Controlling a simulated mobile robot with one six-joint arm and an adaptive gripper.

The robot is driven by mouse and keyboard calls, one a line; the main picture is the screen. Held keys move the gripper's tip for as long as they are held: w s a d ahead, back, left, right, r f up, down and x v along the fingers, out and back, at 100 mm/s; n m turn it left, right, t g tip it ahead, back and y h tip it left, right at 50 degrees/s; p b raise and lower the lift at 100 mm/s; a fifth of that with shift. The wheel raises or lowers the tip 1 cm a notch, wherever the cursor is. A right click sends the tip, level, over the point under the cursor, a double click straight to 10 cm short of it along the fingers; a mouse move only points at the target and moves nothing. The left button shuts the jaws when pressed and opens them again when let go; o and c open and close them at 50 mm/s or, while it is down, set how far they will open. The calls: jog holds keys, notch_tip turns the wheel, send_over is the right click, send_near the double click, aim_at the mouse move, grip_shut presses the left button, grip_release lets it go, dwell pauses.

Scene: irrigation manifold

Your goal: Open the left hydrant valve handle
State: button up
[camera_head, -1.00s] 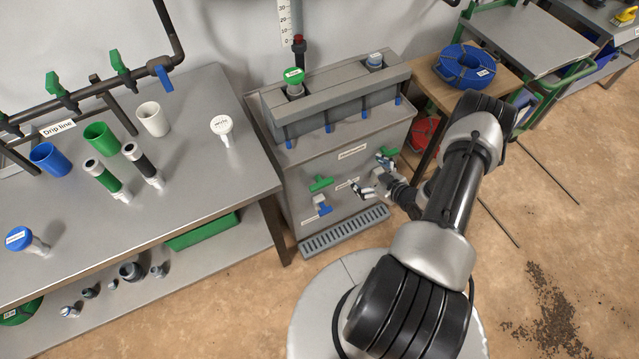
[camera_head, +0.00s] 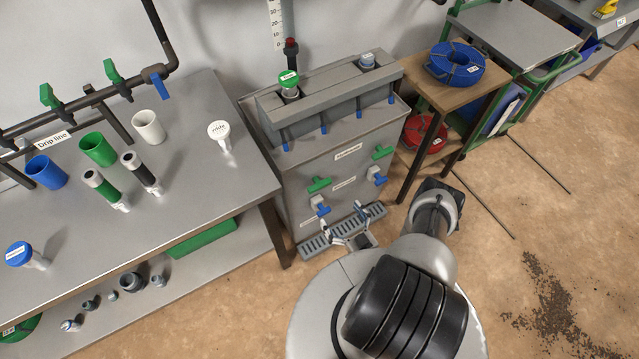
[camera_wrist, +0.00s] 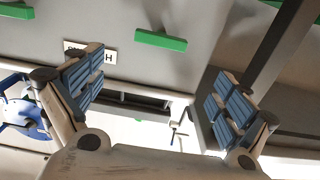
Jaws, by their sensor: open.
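The grey manifold cabinet (camera_head: 300,165) carries two hydrant valves on its front. The left one has a green bar handle (camera_head: 319,184) above a blue handle (camera_head: 322,210). The right one has a green handle (camera_head: 383,152) above a blue one (camera_head: 377,178). My gripper (camera_head: 342,222) is open and empty, low in front of the cabinet, just below and right of the left blue handle. In the wrist view my gripper (camera_wrist: 152,92) has both padded fingers wide apart. A green handle (camera_wrist: 160,40) shows beyond them, not between them; I cannot tell which valve it belongs to.
A steel bench (camera_head: 200,190) with pipe fittings stands left. A wooden stand with a blue hose coil (camera_head: 455,64) stands right. The floor on the right is mostly clear.

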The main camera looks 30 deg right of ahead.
aim_at(321, 186)
jog(key=w, duration=1.3)
jog(key=shift+w+a+b, duration=0.25)
jog(key=shift+b, duration=0.15)
jog(key=c, duration=1.1)
